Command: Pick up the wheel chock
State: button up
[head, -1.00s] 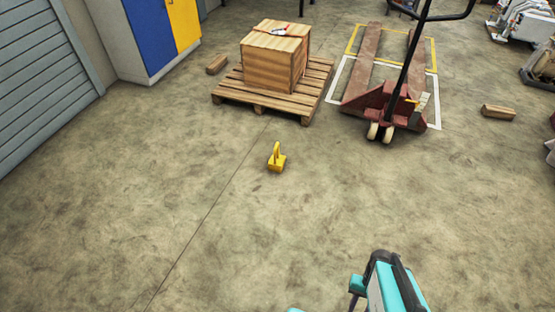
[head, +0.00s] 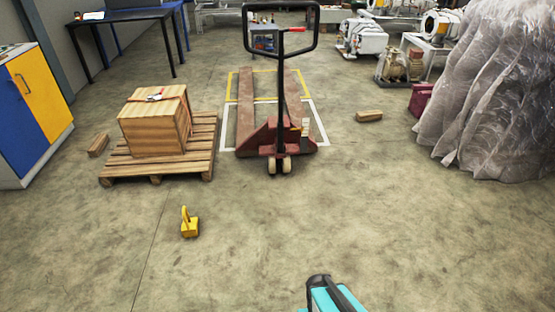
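The wheel chock looks to be the small yellow block with an upright handle (head: 189,226) on the bare concrete floor, left of centre in the head view. It stands alone, in front of the wooden pallet and apart from it. A teal and black part of my own body shows at the bottom edge, right of the chock and nearer to me. No gripper fingers show, so I cannot see whether my gripper is open or shut. Nothing covers the chock.
A pallet (head: 190,170) with a wooden crate (head: 153,127) stands behind the chock. A red pallet jack (head: 262,139) is parked at centre. Wooden blocks lie left (head: 98,145) and right (head: 369,116). A plastic-wrapped pile (head: 490,110) stands right. The floor around the chock is clear.

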aim_at(190, 227)
jog(key=u, duration=0.25)
jog(key=k, duration=0.85)
jog(key=u, duration=0.55)
jog(key=k, duration=0.5)
jog(key=u, duration=0.8)
jog(key=i, duration=2.65)
jog(key=z, duration=0.6)
